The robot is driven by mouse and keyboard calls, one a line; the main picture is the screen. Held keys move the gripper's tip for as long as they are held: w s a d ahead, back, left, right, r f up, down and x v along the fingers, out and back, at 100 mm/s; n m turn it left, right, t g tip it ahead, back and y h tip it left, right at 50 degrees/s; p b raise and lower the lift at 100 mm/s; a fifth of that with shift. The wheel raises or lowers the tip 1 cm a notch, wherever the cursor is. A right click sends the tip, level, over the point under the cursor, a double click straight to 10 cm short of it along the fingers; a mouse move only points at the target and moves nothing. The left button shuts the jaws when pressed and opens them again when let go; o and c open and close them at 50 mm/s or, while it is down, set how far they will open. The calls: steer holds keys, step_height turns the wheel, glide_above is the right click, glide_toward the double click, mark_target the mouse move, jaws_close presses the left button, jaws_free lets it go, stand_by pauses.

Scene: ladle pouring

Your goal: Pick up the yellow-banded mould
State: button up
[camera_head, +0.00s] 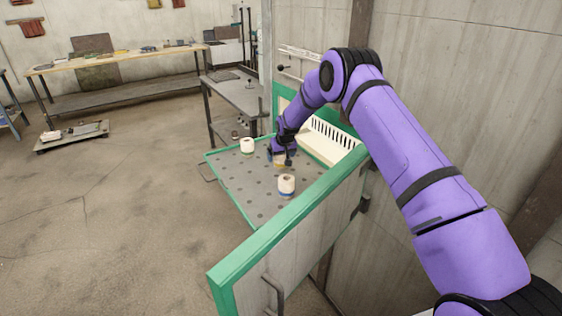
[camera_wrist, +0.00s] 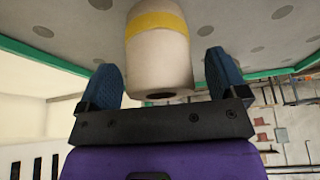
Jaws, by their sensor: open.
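The yellow-banded mould is a cream, rounded cylinder with a yellow band; in the wrist view (camera_wrist: 157,60) it stands between the two blue fingers of my gripper (camera_wrist: 162,62). The fingers are apart, with a visible gap on each side of the mould. In the head view my gripper (camera_head: 283,150) is low over the perforated tray, and the mould (camera_head: 279,160) is mostly hidden behind it. Two other cream moulds stand on the tray: one at the back left (camera_head: 247,146) and one nearer the front (camera_head: 286,185), with a dark bluish band low down.
The grey perforated tray (camera_head: 236,180) has a green rim. A green-framed door panel (camera_head: 290,235) stands along its near right side, and a white slotted vent (camera_head: 330,138) lies behind. A dark metal table (camera_head: 235,92) and a long workbench (camera_head: 120,64) are further back. Open floor lies to the left.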

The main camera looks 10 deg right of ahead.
steer(key=shift+w+f, duration=0.25)
steer(key=shift+f, duration=0.35)
steer(key=shift+c, duration=0.4)
steer(key=c, duration=1.1)
steer(key=shift+r, duration=0.1)
